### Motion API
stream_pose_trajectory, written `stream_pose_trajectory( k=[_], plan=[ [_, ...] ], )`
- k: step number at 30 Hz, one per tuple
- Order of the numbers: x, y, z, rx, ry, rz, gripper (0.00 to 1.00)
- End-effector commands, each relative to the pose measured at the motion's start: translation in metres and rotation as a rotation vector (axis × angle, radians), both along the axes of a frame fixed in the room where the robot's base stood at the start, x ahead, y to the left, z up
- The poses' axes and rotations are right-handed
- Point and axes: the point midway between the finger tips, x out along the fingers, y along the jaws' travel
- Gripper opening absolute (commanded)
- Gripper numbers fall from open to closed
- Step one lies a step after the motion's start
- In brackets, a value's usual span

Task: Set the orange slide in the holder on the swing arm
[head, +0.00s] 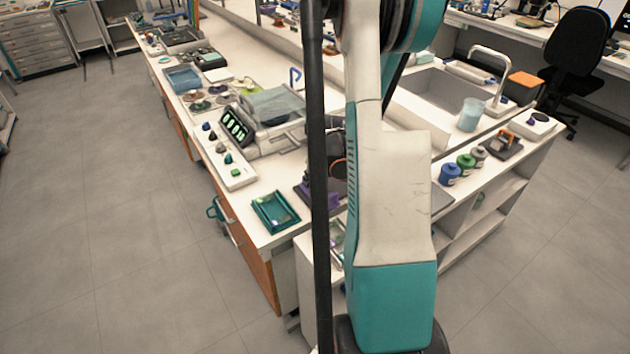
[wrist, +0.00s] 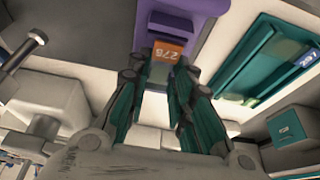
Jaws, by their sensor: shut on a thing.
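The orange slide (wrist: 168,49), with the number 278 on its orange end, is in the wrist view. My gripper (wrist: 164,72) is shut on its clear part, between the teal fingers. A purple block (wrist: 190,10), which looks like the holder, lies just beyond the orange end. In this view the orange end overlaps the block's edge; I cannot tell whether they touch. In the head view a bit of purple (head: 304,194) shows beside the dark pole. My own arm hides the gripper and slide there, and the swing arm cannot be made out.
A teal tray (head: 257,208) lies at the bench's near corner; in the wrist view the tray (wrist: 237,83) holds a blue-labelled slide (wrist: 298,60). A white strip with coloured knobs (head: 237,181) and a lit display (head: 236,126) stand behind it. Several jars (head: 450,174) are to the right.

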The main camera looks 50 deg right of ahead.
Motion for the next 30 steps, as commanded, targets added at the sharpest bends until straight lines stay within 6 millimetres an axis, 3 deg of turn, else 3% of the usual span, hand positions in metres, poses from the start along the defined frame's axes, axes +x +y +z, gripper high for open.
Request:
stream_pose_trajectory(
  k=[16,30],
  plan=[
    [0.000,0.000,0.042,0.000,0.000,0.000,0.10],
    [0.000,0.000,0.043,0.000,0.000,0.000,0.10]
  ],
)
